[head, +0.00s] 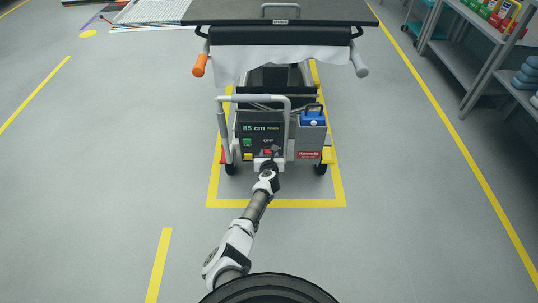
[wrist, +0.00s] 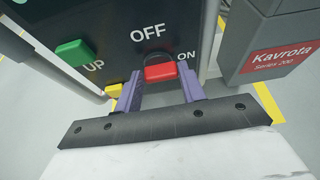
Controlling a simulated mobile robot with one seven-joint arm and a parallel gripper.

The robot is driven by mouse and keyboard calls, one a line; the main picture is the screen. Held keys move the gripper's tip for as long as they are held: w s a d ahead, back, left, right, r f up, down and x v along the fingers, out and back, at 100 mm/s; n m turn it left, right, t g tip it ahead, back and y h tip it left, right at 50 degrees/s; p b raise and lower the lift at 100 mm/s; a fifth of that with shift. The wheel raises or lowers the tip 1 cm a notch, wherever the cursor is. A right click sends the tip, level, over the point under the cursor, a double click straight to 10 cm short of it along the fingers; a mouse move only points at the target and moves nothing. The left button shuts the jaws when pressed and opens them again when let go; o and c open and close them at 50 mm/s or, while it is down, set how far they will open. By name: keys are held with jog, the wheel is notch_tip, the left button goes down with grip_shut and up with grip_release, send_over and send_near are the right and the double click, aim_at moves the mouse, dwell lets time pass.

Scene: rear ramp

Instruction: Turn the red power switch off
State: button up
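The red power switch (wrist: 160,72) is on the dark control panel, below the OFF label and left of the ON label. A dark rounded part shows just above its red face. I cannot tell which setting it is in. My gripper (wrist: 159,75) is at the panel with its two purple fingers spread, one on each side of the red switch. I cannot tell whether either finger touches it. In the head view, my gripper (head: 267,164) is at the lower part of the panel and partly covers the area around the switch.
A green UP button (wrist: 75,52) and a yellow button (wrist: 114,91) lie left of the switch. A grey box labelled Kavrota (wrist: 275,58) stands right of it. A grey tube handle (head: 221,125) frames the panel. Shelves (head: 470,60) stand far right. Open floor lies on both sides.

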jog(key=shift+c, duration=0.9)
jog(key=shift+a+n+h+p, duration=0.25)
jog(key=shift+n+h+p, duration=0.1)
jog(key=shift+n+h, duration=0.35)
jog(key=n, duration=0.1)
jog(key=n+h, duration=0.1)
jog(key=n+h+b, duration=0.1)
jog(key=n, duration=0.1)
jog(key=shift+a+f+t, duration=0.3)
jog(key=shift+a, duration=0.05)
jog(key=n+h+b, duration=0.1)
jog(key=n+b, duration=0.1)
jog(key=n+t+h+b, duration=0.1)
jog(key=n+b, duration=0.1)
jog(key=n, duration=0.1)
jog(key=f+n+t+h+b, duration=0.1)
jog(key=n+b, duration=0.2)
jog(key=shift+a+h, duration=0.3)
jog(key=shift+a, duration=0.05)
